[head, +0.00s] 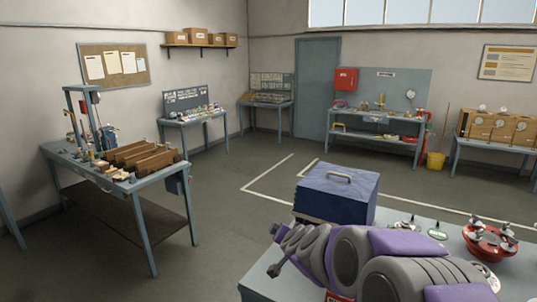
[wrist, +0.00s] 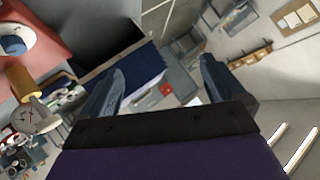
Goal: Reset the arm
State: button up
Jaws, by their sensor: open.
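My arm is purple and grey and stretches across the lower right of the head view, over the near table. My gripper (head: 277,250) is at its left end, in front of the blue case. In the wrist view my gripper (wrist: 157,78) shows two dark fingers spread wide apart with nothing held between them. The room shows beyond the gap, tilted.
The near table (head: 262,280) holds a blue case (head: 337,194) with a handle and a red round fixture (head: 491,241). A gauge (wrist: 30,120) shows at left in the wrist view. A workbench (head: 165,178) stands left; open floor (head: 228,215) lies between.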

jog(key=s+a+f+n+g+y+b, duration=0.1)
jog(key=s+a+n+g, duration=0.2)
jog(key=s, duration=0.6)
jog(key=s+a+f+n+g+y+b, duration=0.15)
jog(key=s+a, duration=0.25)
jog(key=s, duration=0.5)
jog(key=s+d+f+g+h, duration=0.1)
jog(key=s+d+f+g, duration=0.1)
jog(key=s, duration=0.8)
jog(key=s+d+f+g+h+b, duration=0.1)
jog(key=s+d+f+g, duration=0.1)
jog(key=s+d+g, duration=0.2)
jog(key=s+d+f+g+h, duration=0.1)
jog(key=s+d, duration=0.7)
jog(key=s, duration=0.9)
jog(key=shift+d+f+n+g+h+b, duration=0.2)
jog(key=shift+f+n+g+h+b, duration=0.2)
jog(key=shift+f+g, duration=0.55)
